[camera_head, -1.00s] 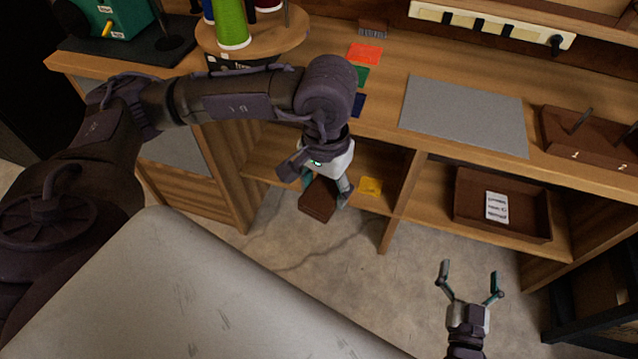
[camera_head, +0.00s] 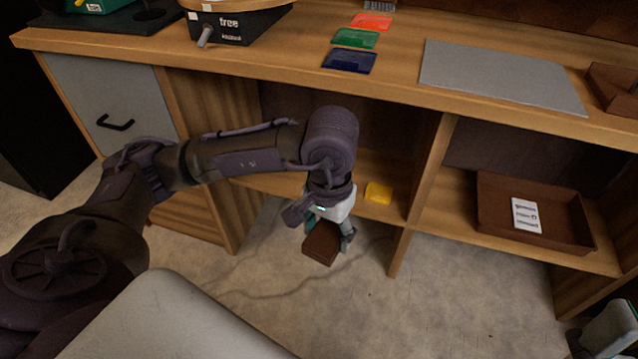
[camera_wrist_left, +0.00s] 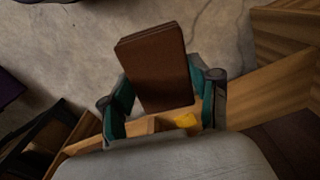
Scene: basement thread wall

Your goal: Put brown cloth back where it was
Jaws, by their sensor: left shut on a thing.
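The brown cloth (camera_head: 322,243) is a folded, flat brown block. My left gripper (camera_head: 328,228) is shut on it, with a finger on each side. It hangs tilted in front of the open lower shelf, below that shelf's level in the picture. In the left wrist view the brown cloth (camera_wrist_left: 158,65) sticks out between the two teal fingers of the left gripper (camera_wrist_left: 165,100), with bare floor behind it. A grey piece with a green edge at the bottom right corner of the head view may be my right gripper; it is cut off, and its fingers cannot be made out.
The wooden bench (camera_head: 235,63) has open shelves with a vertical divider (camera_head: 425,190). A yellow item (camera_head: 378,193) lies on the left shelf. A brown tray (camera_head: 490,210) with a white label stands on the right shelf. A grey mat (camera_head: 500,75) and coloured cards lie on top.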

